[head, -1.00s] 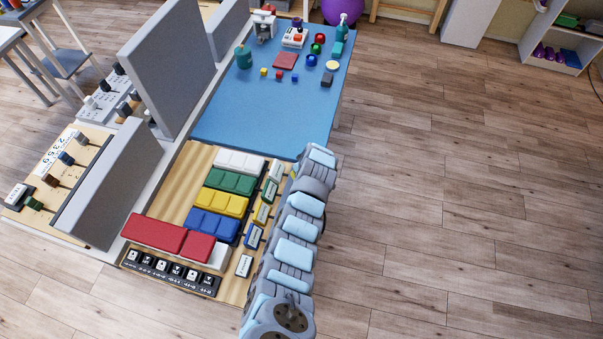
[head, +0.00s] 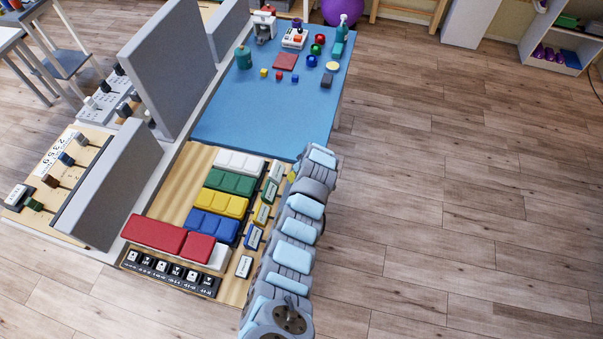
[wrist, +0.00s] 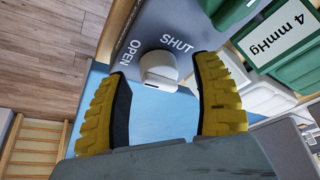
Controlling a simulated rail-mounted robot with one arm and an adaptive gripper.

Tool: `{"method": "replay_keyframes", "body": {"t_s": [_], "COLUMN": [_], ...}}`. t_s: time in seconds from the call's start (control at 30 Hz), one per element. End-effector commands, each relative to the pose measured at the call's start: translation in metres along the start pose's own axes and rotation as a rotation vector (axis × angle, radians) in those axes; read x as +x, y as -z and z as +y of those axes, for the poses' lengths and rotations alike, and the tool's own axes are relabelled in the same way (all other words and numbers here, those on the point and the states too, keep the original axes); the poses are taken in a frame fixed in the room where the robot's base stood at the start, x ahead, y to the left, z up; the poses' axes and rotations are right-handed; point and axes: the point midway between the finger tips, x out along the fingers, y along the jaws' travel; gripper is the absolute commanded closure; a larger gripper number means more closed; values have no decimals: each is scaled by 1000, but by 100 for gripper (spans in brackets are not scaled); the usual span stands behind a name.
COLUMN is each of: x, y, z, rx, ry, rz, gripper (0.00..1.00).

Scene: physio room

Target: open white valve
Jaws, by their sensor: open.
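The white valve (wrist: 158,66) shows in the wrist view as a round white knob on a grey panel (wrist: 195,22). The panel carries the words OPEN, at the left, and SHUT, above the knob. My gripper (wrist: 164,72) is open, with one yellow-and-black finger on each side of the knob. The fingertips are close to the knob, with gaps visible on both sides; I see no contact. In the head view my arm runs along the right edge of the wooden board (head: 172,200), and the valve cannot be made out there. A bit of yellow finger shows beside the arm.
A green block with a white "4 mmHg" label (wrist: 279,33) is right of the valve in the wrist view. In the head view, white, green, yellow, blue and red blocks lie on the board. A blue table (head: 235,115) stands behind. The floor at right is clear.

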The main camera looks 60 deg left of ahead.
Motion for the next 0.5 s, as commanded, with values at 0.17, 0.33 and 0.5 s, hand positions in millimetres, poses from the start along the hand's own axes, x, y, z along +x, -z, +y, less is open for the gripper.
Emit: {"method": "replay_keyframes", "body": {"t_s": [0.17, 0.33, 0.5], "x": [-14, -30, -47], "y": [0, 1, 1], "z": [0, 1, 2], "rx": [1, 1, 0], "ry": [-3, -6, -6], "rz": [4, 4, 5], "gripper": [35, 35, 35]}}
